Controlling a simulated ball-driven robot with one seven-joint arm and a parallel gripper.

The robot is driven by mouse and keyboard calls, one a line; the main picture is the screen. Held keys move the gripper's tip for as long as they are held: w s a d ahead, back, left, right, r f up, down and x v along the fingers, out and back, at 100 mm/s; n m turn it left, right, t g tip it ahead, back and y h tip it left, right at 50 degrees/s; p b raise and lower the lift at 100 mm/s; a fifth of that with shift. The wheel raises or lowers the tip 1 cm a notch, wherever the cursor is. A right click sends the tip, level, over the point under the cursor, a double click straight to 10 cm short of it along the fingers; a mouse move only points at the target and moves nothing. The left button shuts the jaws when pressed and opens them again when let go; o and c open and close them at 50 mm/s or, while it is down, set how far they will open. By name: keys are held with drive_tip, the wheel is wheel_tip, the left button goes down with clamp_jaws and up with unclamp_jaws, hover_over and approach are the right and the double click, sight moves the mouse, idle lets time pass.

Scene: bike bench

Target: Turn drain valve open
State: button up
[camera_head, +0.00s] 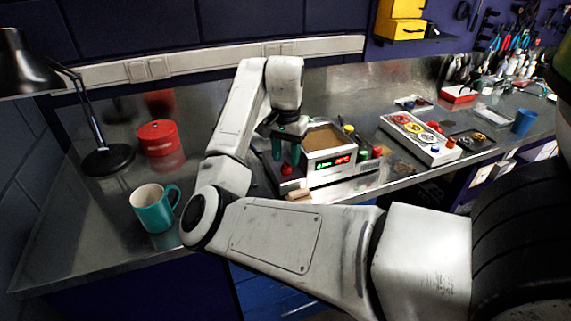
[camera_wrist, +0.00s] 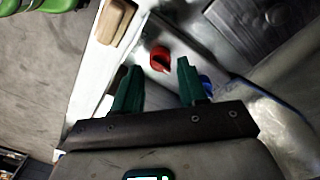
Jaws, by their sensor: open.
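A small red knob (camera_wrist: 160,58), which looks like the drain valve, sits on a pale metal surface in the wrist view. In the head view the red knob (camera_head: 287,169) is at the left side of a white device with a lit display (camera_head: 330,163). My gripper (camera_head: 285,156) points down over it, its green fingers apart. In the wrist view my gripper (camera_wrist: 158,68) is open and empty, with the knob just beyond and between the fingertips. I cannot tell whether the fingers reach down beside it. A blue part (camera_wrist: 206,84) is partly hidden behind the right finger.
A wooden block (camera_wrist: 115,20) lies near the knob. A teal mug (camera_head: 152,208), a red tin (camera_head: 158,138) and a black lamp (camera_head: 107,160) stand on the left of the metal bench. A white tray with knobs (camera_head: 420,139) is to the right of the device.

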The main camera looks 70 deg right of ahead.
sight(286, 168)
drive_tip(key=shift+f, duration=1.45)
drive_tip(key=c, duration=0.8)
